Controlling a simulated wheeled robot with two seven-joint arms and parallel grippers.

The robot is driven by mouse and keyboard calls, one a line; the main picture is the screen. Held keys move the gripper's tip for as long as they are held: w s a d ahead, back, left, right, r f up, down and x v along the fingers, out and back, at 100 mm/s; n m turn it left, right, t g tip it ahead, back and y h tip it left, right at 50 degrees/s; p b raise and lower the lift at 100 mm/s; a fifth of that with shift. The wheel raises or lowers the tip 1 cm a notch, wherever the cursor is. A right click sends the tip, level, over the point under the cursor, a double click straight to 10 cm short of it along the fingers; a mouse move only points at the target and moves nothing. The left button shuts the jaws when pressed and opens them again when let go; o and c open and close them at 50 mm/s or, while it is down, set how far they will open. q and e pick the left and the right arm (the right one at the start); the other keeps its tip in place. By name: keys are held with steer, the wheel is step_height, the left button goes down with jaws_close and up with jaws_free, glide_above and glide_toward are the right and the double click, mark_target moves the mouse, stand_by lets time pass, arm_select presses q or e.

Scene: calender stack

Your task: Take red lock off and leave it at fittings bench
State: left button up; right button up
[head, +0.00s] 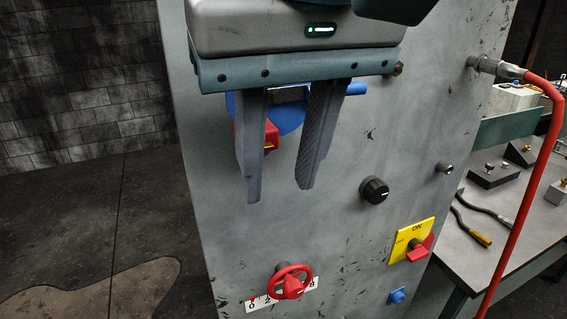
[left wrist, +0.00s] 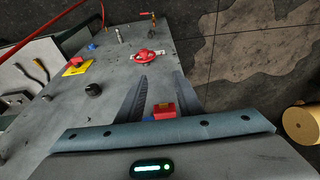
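The red lock (head: 271,136) sits at a blue round fitting (head: 292,118) on the grey panel, partly hidden behind one finger of my left gripper (head: 279,192). The left gripper is open, with its fingers apart and pointing down the panel. In the left wrist view the red lock (left wrist: 163,109) shows between the fingers, close to the gripper body; I cannot tell whether they touch it. How the lock hangs is hidden. The fittings bench (head: 510,254) stands at the right. My right gripper is not in view.
The panel carries a black knob (head: 374,190), a red handwheel (head: 290,284) and a red switch on a yellow plate (head: 412,243). A red hose (head: 533,165) hangs in front of the bench. The bench holds tools (head: 474,230) and small fittings (head: 495,175), with bare surface between.

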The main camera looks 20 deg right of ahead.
arm_select(q)
steer(key=shift+w+a+p, duration=0.1)
steer(key=shift+w+p, duration=0.75)
steer(key=shift+w, duration=2.25)
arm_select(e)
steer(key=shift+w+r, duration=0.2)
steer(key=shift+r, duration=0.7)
arm_select(q)
steer(key=c, duration=0.8)
